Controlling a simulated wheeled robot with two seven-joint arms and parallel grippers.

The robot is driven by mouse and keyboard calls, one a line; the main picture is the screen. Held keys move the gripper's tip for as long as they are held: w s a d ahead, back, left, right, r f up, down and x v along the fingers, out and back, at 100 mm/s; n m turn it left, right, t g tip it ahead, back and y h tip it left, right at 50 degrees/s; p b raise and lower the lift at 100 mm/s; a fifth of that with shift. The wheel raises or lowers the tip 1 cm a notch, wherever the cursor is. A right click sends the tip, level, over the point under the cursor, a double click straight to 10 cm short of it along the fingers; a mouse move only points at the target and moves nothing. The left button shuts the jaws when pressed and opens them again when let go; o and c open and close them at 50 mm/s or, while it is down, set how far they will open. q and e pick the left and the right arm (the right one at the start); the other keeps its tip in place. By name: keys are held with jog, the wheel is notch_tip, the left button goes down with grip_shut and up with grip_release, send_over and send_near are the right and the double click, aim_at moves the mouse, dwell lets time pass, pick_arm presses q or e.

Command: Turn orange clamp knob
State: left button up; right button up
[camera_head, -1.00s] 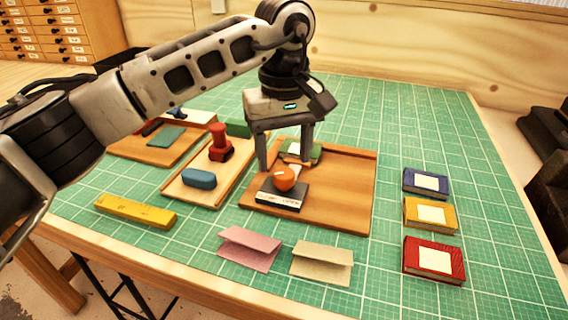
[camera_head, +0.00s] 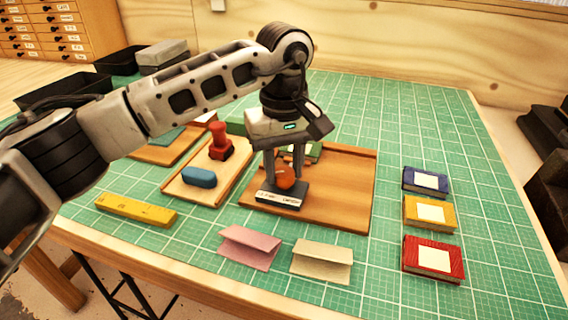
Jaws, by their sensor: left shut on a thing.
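The orange clamp knob (camera_head: 286,179) is a round ball on top of a dark clamp base (camera_head: 281,196) with a white label strip along its front. The base sits on the right wooden tray (camera_head: 342,203). My left gripper (camera_head: 284,174) points straight down over the base, its two fingers close together and shut on the orange knob. The fingers partly cover the knob's back and left side. My right gripper does not show.
Left of the clamp, another tray (camera_head: 194,193) holds a blue block (camera_head: 199,176) and a red stamp-like piece (camera_head: 220,144). Folded pink (camera_head: 249,248) and cream cards (camera_head: 322,262) stand in front. Blue, yellow and red booklets (camera_head: 434,259) lie at the right. A yellow bar (camera_head: 136,210) lies front left.

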pick_arm(q)
jog(key=shift+n, duration=0.3)
jog(key=n+b, duration=0.1)
jog(key=n, duration=0.1)
jog(key=shift+n, duration=0.4)
jog(key=n+b, duration=0.1)
jog(key=n, duration=0.2)
jog(key=shift+w+n, duration=0.1)
jog(key=shift+n, duration=0.2)
jog(key=n+b, duration=0.1)
jog(key=n, duration=0.1)
jog(key=shift+n, duration=0.3)
jog(key=n+b, duration=0.1)
jog(key=n, duration=0.3)
jog(key=shift+n, duration=0.3)
jog(key=n, duration=0.3)
jog(key=shift+n, duration=0.3)
jog(key=n+b, duration=0.1)
jog(key=n, duration=0.3)
jog(key=shift+r+n, duration=0.1)
jog(key=shift+n, duration=0.9)
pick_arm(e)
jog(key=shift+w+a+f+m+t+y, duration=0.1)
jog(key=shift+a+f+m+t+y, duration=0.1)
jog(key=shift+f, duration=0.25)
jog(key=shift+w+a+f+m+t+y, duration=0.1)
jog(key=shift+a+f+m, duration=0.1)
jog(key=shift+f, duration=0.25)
pick_arm(q)
jog(key=shift+b, duration=0.3)
